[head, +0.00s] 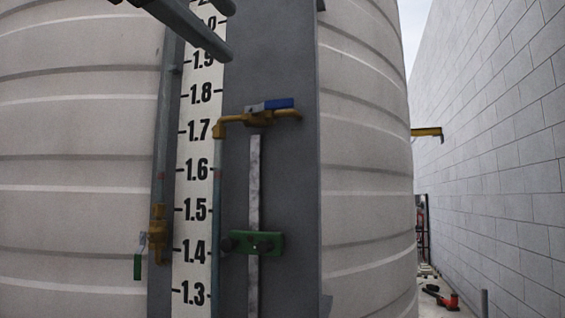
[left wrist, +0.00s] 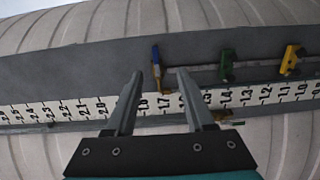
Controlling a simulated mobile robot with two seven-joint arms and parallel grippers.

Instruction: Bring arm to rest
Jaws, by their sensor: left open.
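My left gripper (head: 229,32) reaches in from the top left of the head view, in front of the upper part of the white number scale (head: 197,150). Its two grey fingers are apart with nothing between them. The left wrist view also shows the open gripper (left wrist: 160,74), pointing toward the scale and the grey panel. A brass valve with a blue handle (head: 270,105) sits on the panel, below and right of the fingers in the head view. The blue handle (left wrist: 155,55) also shows in the left wrist view, apparently beyond the fingertips. My right gripper is in neither view.
A large ribbed tank (head: 80,150) fills the left and centre. A green clamp (head: 256,243) and a green-handled valve (head: 138,266) are lower down. A yellow piece (head: 427,132) juts out at the right. A block wall (head: 500,150) bounds a narrow passage with a red-and-black object (head: 441,297).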

